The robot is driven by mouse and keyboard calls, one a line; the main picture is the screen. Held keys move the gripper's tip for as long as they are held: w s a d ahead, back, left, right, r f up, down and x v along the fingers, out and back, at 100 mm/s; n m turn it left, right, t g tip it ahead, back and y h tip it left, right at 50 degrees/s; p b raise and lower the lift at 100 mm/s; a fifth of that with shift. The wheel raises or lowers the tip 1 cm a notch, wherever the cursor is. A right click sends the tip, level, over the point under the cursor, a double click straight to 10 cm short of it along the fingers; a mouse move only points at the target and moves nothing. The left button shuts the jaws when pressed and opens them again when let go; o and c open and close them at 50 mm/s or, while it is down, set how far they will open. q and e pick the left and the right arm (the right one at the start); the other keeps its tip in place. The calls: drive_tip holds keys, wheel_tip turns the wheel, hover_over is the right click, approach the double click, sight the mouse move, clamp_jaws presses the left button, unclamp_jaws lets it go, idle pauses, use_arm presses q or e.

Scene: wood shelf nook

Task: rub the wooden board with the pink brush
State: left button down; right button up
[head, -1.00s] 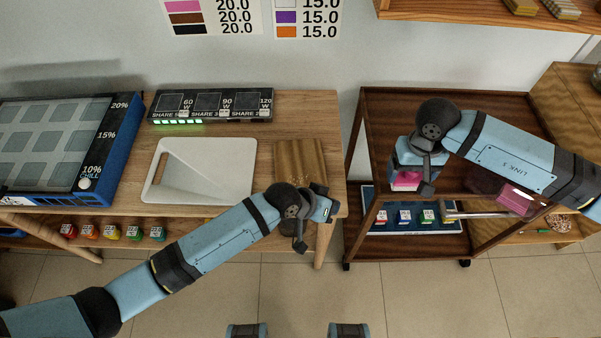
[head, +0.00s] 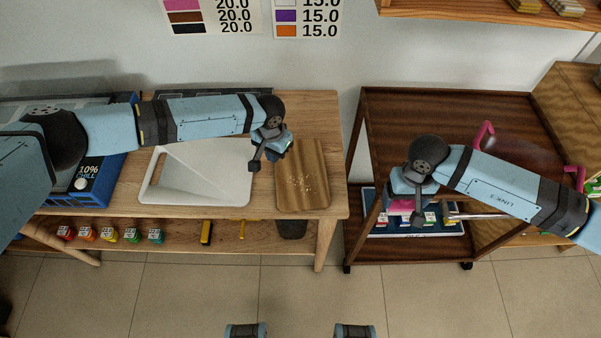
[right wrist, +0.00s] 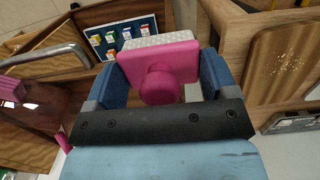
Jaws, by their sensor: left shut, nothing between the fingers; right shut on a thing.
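The wooden board (head: 303,186) lies on the right end of the wooden table, with pale crumbs scattered on its middle. It also shows at the right of the right wrist view (right wrist: 277,75). The pink brush (right wrist: 160,68) has a knob handle and a pale bristle face. My right gripper (right wrist: 160,82) is shut on the knob, with the bristles facing away from the palm. In the head view my right gripper (head: 408,198) is over the front of the dark cart, right of the board, and mostly hides the brush. My left gripper (head: 268,155) is shut and empty, just left of the board.
A white tray (head: 195,185) lies left of the board. The dark wooden cart (head: 400,110) stands to the right with a gap between it and the table (head: 325,110). A pink-handled thing (head: 484,135) is on the cart. Small coloured jars (head: 110,235) stand on the table's lower shelf.

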sight(276, 172)
use_arm(q)
drive_tip(key=shift+w+a+f+b, duration=0.1)
drive_tip(key=shift+f+b, duration=2.35)
drive_tip(key=shift+f, duration=0.05)
use_arm(e)
drive_tip(key=shift+f, duration=2.6)
drive_tip(key=shift+r, duration=0.1)
use_arm(q)
drive_tip(key=shift+f+b, duration=0.3)
drive_tip(key=shift+f, duration=0.6)
use_arm(e)
drive_tip(key=shift+f, duration=0.35)
use_arm(q)
drive_tip(key=shift+r, duration=0.1)
use_arm(e)
drive_tip(key=shift+r, duration=0.1)
use_arm(q)
wheel_tip(276, 172, up, 6)
drive_tip(key=p, duration=0.6)
use_arm(e)
wheel_tip(276, 172, up, 6)
drive_tip(key=shift+f, duration=0.15)
drive_tip(key=shift+f, duration=0.1)
